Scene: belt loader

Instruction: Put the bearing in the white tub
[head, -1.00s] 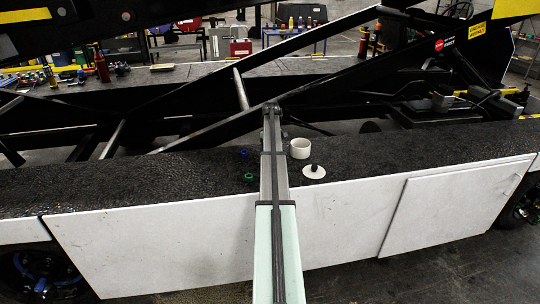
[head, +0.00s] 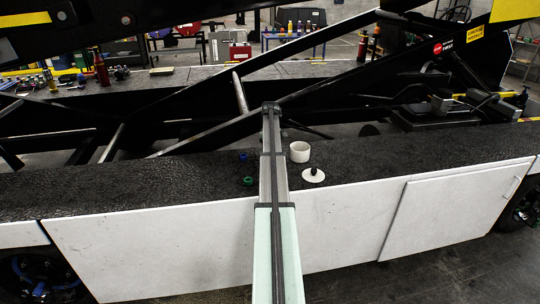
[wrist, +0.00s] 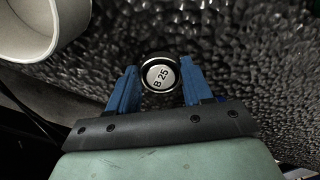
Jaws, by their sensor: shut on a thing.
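The bearing (wrist: 160,74) is a small round piece with a dark rim and a pale face marked "B 25". In the wrist view it sits between the blue fingers of my gripper (wrist: 159,68), which is shut on it. The white tub (head: 300,152) stands upright with its top open on the black textured ledge, just right of my arm. Its rim and wall also show at the top left of the wrist view (wrist: 62,45), apart from the bearing. In the head view my arm hides the gripper and the bearing.
A small blue ring (head: 243,156) and a green ring (head: 248,181) lie left of my arm. A black diagonal beam (head: 340,75) rises behind the ledge.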

